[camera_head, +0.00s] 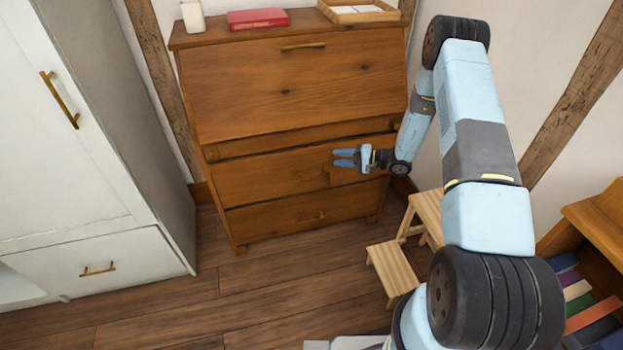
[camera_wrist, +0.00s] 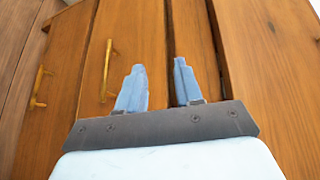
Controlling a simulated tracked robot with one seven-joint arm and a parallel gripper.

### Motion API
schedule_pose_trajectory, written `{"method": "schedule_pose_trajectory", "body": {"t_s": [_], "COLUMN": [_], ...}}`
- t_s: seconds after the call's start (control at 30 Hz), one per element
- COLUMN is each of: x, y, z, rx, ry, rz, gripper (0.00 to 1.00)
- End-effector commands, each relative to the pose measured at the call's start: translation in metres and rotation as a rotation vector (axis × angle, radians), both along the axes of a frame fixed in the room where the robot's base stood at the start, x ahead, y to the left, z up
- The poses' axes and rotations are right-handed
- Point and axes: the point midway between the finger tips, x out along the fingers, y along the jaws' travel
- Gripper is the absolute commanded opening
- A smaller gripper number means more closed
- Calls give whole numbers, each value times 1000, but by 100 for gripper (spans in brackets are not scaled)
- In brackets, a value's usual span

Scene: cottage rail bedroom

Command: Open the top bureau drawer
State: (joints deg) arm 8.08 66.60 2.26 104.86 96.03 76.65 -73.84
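The wooden bureau (camera_head: 290,95) stands against the back wall, with a large front panel above two drawers. The top drawer (camera_head: 255,180) looks closed; its brass handle (camera_head: 318,176) lies just below and left of my gripper in the head view. My gripper (camera_head: 340,158) is open and empty, in front of the bureau. In the wrist view my gripper (camera_wrist: 158,67) shows its two blue fingers apart, with the top drawer's handle (camera_wrist: 108,70) to the left of both fingers, not between them. The lower drawer's handle (camera_wrist: 40,88) is further left. Contact with the bureau cannot be told.
A white wardrobe (camera_head: 60,150) stands left of the bureau. A small wooden step stool (camera_head: 393,268) is on the floor at right, near my arm. A bookshelf (camera_head: 590,225) is at far right. The floor (camera_head: 255,285) before the bureau is clear.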

Motion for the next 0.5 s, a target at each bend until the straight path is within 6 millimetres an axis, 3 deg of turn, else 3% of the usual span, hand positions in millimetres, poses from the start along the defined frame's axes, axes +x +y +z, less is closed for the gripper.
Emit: {"method": "schedule_pose_trajectory", "body": {"t_s": [0.03,0.2,0.33,0.5], "x": [-1,-3,-6,-9], "y": [-2,-8,-13,-15], "z": [-24,-83,-116,-137], "rx": [11,33,39,40], "ry": [6,1,-4,-9], "rz": [-31,-133,-191,-229], "gripper": [35,35,35,35]}}
